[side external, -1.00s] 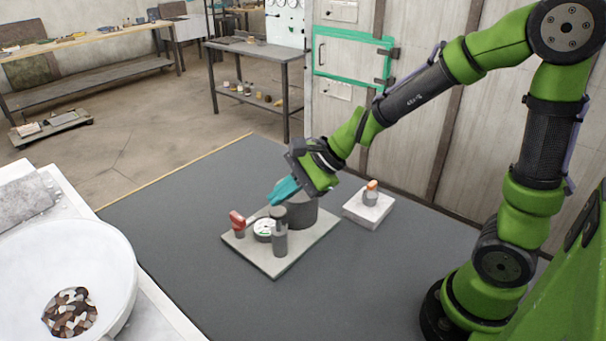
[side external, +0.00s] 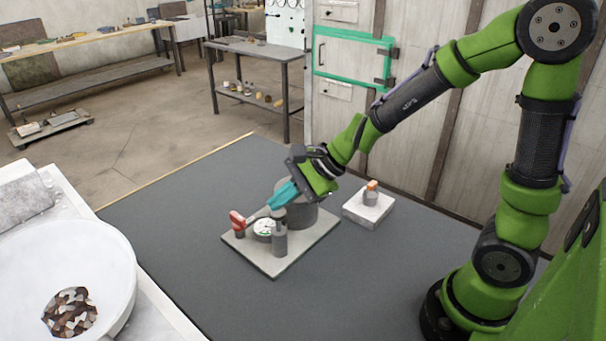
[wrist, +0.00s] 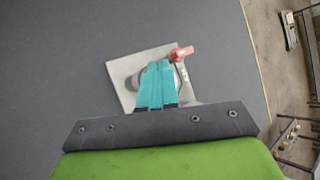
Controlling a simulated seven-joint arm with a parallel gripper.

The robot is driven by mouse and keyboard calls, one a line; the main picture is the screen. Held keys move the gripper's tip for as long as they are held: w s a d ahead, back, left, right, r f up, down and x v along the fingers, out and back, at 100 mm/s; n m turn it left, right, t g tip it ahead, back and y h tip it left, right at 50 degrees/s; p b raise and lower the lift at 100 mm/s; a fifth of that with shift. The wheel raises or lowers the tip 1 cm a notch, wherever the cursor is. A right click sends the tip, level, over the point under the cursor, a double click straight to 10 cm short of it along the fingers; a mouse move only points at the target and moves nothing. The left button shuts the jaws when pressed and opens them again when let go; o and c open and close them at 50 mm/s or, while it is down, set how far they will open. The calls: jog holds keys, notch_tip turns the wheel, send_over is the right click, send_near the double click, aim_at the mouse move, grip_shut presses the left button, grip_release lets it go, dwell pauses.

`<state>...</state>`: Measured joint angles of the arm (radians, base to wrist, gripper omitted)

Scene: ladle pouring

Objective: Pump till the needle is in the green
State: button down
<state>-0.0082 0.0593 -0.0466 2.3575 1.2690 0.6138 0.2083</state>
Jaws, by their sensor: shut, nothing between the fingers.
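The pump stands on a light square base plate (side external: 273,264) on the dark mat, with a dark grey cylinder (side external: 304,216), a smaller grey post (side external: 280,240) and a red-ended handle (side external: 238,221). The round white gauge (side external: 263,229) faces up; its needle is too small to read. My gripper (side external: 278,201) has teal fingers, shut and empty, just over the pump close to the handle's bar; I cannot tell whether they touch. In the wrist view, the shut fingers (wrist: 160,70) cover the middle of the pump, and the red handle end (wrist: 182,53) shows to their right.
A pale block (side external: 367,209) with an orange-topped grey knob (side external: 371,192) stands right of the pump. A white bowl (side external: 105,265) with brown pieces sits on a pale table at left.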

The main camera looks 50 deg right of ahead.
aim_at(282, 212)
jog(key=shift+f, duration=1.6)
dwell(1.0)
jog(key=shift+r, duration=2.3)
jog(key=shift+r, duration=2.5)
